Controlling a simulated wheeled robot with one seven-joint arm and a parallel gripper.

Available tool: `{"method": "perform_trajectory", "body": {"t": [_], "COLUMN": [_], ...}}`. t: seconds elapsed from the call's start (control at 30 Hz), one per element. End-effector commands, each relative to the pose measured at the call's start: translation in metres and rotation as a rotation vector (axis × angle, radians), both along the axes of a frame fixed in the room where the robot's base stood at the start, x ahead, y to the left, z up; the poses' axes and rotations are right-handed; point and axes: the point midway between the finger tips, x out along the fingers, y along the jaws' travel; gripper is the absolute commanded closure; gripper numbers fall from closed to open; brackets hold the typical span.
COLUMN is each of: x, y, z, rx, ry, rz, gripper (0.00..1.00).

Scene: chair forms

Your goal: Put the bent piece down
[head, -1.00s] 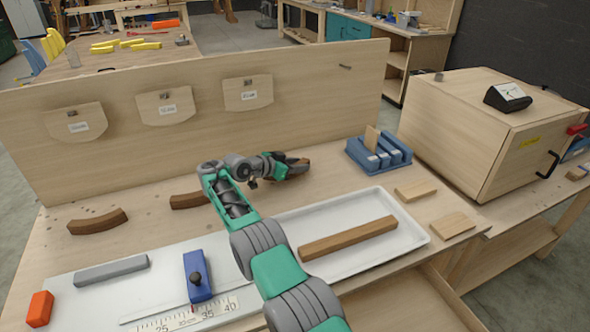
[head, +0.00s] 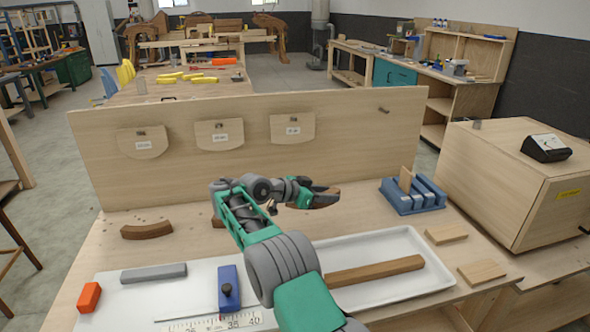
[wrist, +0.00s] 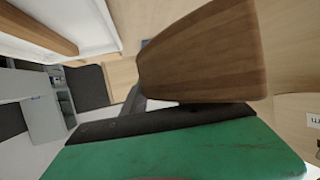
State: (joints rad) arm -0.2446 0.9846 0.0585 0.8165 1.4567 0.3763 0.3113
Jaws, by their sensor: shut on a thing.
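My gripper (head: 322,193) is shut on a brown wooden bent piece (head: 326,200), over the back middle of the bench, behind the white tray. The jaws hide much of this piece in the head view. In the wrist view its wooden end (wrist: 205,55) fills the upper middle, against a dark pad on a green finger (wrist: 190,145). I cannot tell whether it touches the bench. Another bent piece (head: 147,231) lies on the bench at the left. A further brown piece (head: 217,222) is mostly hidden behind my arm.
An upright panel (head: 355,135) with labelled plates stands behind the bench. The white tray (head: 440,283) holds a straight wooden strip (head: 375,271). A blue rack (head: 412,197), two pale blocks and a wooden cabinet (head: 520,180) are at the right. Bare bench shows left of my arm.

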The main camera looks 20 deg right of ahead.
Motion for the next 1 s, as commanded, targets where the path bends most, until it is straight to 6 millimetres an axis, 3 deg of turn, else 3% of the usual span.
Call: {"method": "perform_trajectory", "body": {"t": [0.33,0.53,0.73,1.0], "x": [0.001,-0.018,-0.063,-0.145], "y": [0.028,0.061,0.098,0.142], "z": [0.041,0.052,0.037,-0.015], "rx": [0.001,0.001,0.001,0.000], "ry": [-0.003,-0.002,-0.001,-0.001], "rz": [0.222,0.455,0.694,0.967], "gripper": [1.00,1.00,1.00,1.00]}}
